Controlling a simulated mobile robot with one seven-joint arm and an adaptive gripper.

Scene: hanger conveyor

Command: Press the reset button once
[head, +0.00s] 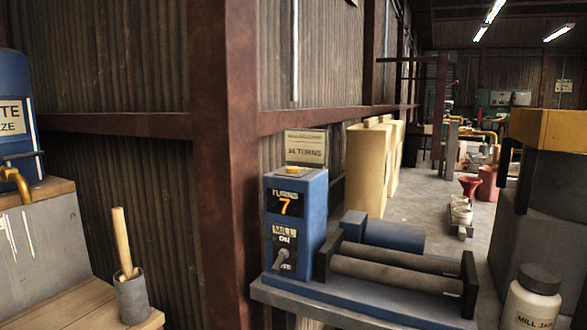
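A blue control box (313,215) stands on a grey bench near the middle of the head view. The front of the box has a display (286,206) reading "TURNS 7" in orange digits. Below it are a "MILL" label, partly readable, and a toggle switch (282,259). My gripper is not in view, and nothing touches the box or its cap.
A roller mill (400,270) lies right of the box on the same bench (290,295). A white "MILL JAR" (532,300) stands at lower right, below a dark block with an orange top (548,128). A grey cup (133,297) with a wooden stick stands at left. A rusty post (222,160) rises between.

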